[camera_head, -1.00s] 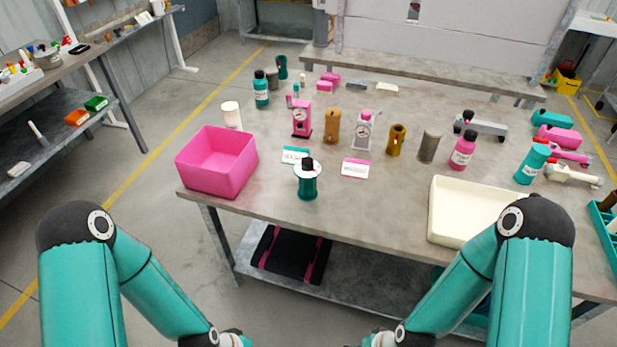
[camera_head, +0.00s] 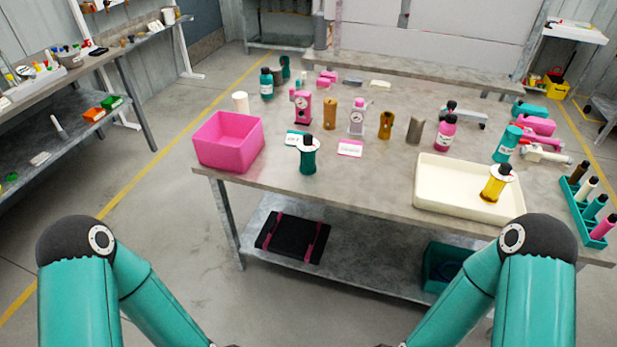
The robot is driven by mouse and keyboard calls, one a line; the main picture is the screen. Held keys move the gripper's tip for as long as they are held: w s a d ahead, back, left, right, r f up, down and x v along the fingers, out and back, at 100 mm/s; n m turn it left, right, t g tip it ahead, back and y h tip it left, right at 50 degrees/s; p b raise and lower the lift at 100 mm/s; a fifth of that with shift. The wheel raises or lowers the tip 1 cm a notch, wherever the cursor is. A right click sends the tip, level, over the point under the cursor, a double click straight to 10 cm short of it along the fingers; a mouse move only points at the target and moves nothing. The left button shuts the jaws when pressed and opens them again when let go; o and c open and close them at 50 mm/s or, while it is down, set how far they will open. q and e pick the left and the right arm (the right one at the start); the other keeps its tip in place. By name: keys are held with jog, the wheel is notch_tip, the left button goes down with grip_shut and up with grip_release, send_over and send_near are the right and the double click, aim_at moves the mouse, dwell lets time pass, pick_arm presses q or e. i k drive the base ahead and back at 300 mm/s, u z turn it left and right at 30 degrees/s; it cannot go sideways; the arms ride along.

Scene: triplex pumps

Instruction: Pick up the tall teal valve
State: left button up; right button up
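A teal valve (camera_head: 308,157) with a black top and a white round disc stands upright near the front edge of the grey table, right of the pink bin. A similar yellow valve (camera_head: 495,184) stands in the cream tray (camera_head: 440,196). A teal cylinder with a label (camera_head: 507,145) stands behind the tray, and another small teal piece (camera_head: 286,68) is at the far back left. My two teal arms come in from the bottom left and bottom right, short of the table. Both grippers are below the picture, so their state is hidden.
The pink bin (camera_head: 228,142) stands at the table's front left corner. Two label cards (camera_head: 350,149) lie beside the teal valve. Pink and silver gauge pieces and brown cylinders stand behind. A teal rack (camera_head: 583,208) is at the right. Floor in front of the table is clear.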

aim_at(307, 166)
jog(key=z, duration=0.05)
jog(key=k, duration=0.6)
jog(key=u, duration=0.65)
jog(key=i, duration=1.65)
jog(key=z, duration=0.45)
